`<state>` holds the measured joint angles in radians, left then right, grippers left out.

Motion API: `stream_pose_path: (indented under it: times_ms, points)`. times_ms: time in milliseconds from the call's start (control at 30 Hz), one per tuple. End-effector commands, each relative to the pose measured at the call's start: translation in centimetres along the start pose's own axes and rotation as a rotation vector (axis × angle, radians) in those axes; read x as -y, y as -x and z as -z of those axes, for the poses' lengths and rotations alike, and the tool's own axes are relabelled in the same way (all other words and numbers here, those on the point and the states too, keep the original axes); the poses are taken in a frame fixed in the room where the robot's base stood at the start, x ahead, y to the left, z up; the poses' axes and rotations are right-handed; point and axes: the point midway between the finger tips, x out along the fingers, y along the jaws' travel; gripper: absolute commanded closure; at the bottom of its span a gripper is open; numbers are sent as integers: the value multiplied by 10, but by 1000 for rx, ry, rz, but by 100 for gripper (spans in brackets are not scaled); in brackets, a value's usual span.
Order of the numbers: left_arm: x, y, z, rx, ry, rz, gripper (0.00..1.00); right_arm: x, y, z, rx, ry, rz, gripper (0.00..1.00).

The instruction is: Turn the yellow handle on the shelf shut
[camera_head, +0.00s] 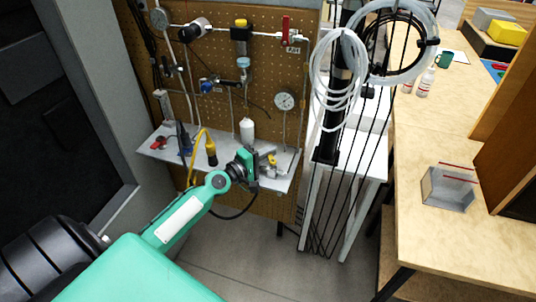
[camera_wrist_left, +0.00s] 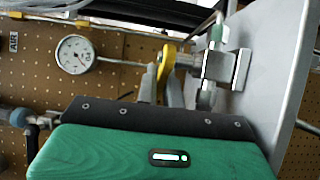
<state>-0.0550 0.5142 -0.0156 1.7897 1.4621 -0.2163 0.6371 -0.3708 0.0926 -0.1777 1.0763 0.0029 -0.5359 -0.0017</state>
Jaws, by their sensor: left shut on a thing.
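The yellow handle (camera_head: 271,158) belongs to a small metal valve at the right end of the grey shelf (camera_head: 160,149). In the left wrist view the yellow handle (camera_wrist_left: 168,58) stands out from the silver valve body (camera_wrist_left: 222,66), beside the shelf plate (camera_wrist_left: 283,60). My left gripper (camera_head: 261,165) reaches the valve from the left and front. In the left wrist view its two fingers (camera_wrist_left: 162,84) are closed on the handle; the fingertips partly hide it. In the head view the gripper covers part of the valve. My right gripper is in neither view.
A white bottle (camera_head: 247,130) and a yellow hose fitting (camera_head: 211,150) are on the shelf left of the gripper. A pressure gauge (camera_head: 284,101) hangs on the pegboard (camera_head: 215,85) above. A rack with coiled tubing (camera_head: 340,75) stands close on the right.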

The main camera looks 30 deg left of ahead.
Motion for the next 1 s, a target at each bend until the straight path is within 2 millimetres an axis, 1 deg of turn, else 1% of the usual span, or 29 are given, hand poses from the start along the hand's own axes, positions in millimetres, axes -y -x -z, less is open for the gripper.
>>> stream_pose_path:
  times_ms: [333, 367, 400, 733, 867, 933, 1000]
  points:
    - [1, 0, -1, 2, 1, 2, 100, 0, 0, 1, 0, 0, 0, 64]
    - [1, 0, -1, 2, 1, 2, 88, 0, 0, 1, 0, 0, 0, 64]
    - [1, 0, -1, 2, 1, 2, 83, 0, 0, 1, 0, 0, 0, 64]
    - [1, 2, 0, 0, 0, 1, 83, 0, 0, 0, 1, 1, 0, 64]
    - [2, 12, 0, 0, 0, 1, 83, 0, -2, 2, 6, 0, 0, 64]
    - [4, 21, 0, 0, -1, 3, 83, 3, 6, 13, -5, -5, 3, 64]
    - [4, 33, 0, 0, -2, 4, 83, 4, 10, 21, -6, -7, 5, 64]
